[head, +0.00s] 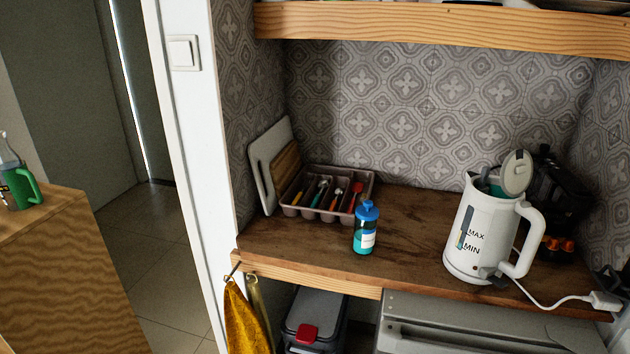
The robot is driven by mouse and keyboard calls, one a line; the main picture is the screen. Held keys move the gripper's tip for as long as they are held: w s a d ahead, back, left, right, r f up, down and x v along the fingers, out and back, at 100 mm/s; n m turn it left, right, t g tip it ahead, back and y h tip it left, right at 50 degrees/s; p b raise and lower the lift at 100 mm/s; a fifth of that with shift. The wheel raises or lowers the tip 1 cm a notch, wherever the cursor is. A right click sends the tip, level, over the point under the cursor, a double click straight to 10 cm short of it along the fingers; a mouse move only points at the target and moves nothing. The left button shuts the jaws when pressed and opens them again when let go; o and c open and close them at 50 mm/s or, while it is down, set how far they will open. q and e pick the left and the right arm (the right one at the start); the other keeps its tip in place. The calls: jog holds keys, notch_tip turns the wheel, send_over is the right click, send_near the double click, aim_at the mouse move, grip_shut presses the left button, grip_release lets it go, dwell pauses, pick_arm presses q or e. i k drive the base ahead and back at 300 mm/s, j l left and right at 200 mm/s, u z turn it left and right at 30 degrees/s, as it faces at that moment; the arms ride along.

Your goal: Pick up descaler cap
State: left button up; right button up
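The descaler bottle (364,239) stands upright on the wooden counter, left of the kettle. It is small, with blue-green liquid and a white label. Its blue cap (367,210) sits on top of the bottle. My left gripper is not in view. A dark shape (611,280) at the right edge, beside a white plug (605,300), may be part of my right gripper. It is cut off by the frame, and I cannot tell its opening. Nothing touches the cap or the bottle.
A white kettle (485,235) with its lid raised stands right of the bottle; its cord runs to the plug. A cutlery tray (290,210) is behind left. A dark appliance (560,190) is behind the kettle. A wooden shelf (450,27) hangs above.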

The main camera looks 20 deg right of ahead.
aim_at(368, 211)
jog(key=i+j+z, duration=1)
